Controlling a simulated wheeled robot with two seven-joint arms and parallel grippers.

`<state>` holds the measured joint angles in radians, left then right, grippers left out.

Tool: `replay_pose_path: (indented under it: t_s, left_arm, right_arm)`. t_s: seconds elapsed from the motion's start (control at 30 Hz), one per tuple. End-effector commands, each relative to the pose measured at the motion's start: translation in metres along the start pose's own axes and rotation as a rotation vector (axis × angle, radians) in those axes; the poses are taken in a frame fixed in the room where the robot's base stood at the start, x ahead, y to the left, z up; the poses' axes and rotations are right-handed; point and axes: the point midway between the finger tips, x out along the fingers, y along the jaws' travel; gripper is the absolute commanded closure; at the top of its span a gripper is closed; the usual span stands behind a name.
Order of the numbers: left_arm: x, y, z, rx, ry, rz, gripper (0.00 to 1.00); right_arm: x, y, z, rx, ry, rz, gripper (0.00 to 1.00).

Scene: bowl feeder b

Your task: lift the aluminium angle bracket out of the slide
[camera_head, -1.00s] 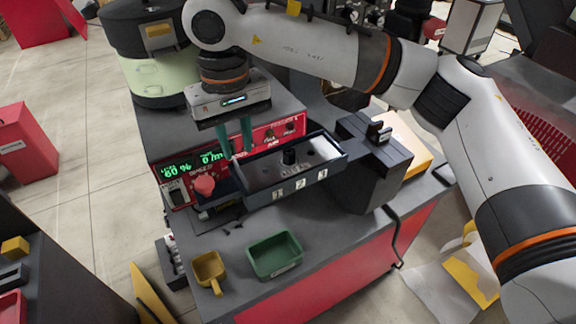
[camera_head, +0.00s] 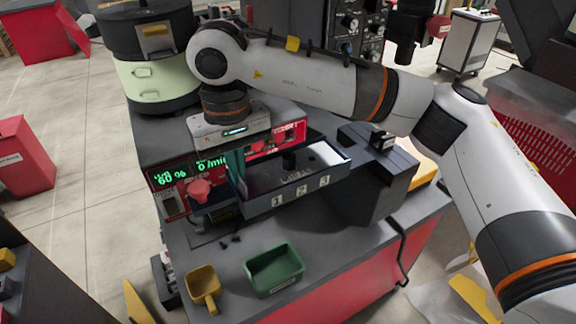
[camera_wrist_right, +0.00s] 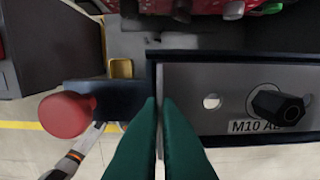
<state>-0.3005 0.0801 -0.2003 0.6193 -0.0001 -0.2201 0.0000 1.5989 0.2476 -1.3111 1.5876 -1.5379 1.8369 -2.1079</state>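The slide (camera_head: 303,194) is a dark, open-topped trough marked 1, 2, 3. In the right wrist view its grey floor (camera_wrist_right: 230,75) carries a round hole, an M10 label and a black hex-topped post (camera_wrist_right: 280,108). My right gripper (camera_head: 236,168) points down at the left end of the slide. In the right wrist view its green fingers (camera_wrist_right: 159,100) are close together, pinching a thin, upright grey edge. This edge looks like the upright leg of the aluminium angle bracket (camera_wrist_right: 159,78); the rest of the bracket is hard to make out. My left gripper is not in view.
A red knob (camera_head: 199,190) stands just left of the slide. A green bin (camera_head: 274,270) and a yellow scoop-like bin (camera_head: 203,287) sit on the bench in front. A dark block (camera_head: 375,175) adjoins the slide's right end.

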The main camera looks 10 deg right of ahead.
Motion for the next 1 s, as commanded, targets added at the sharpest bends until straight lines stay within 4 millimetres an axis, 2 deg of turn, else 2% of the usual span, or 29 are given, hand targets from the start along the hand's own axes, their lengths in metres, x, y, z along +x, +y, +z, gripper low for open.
replay_pose_path:
  t_s: [0.37, 1.0]
  left_arm:
    - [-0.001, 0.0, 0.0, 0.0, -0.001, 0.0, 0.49]
    - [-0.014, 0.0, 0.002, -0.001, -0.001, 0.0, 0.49]
  right_arm:
    - [-0.002, 0.0, 0.0, 0.0, -0.001, 0.0, 1.0]
    - [-0.027, 0.0, 0.0, 0.0, -0.001, 0.0, 1.0]
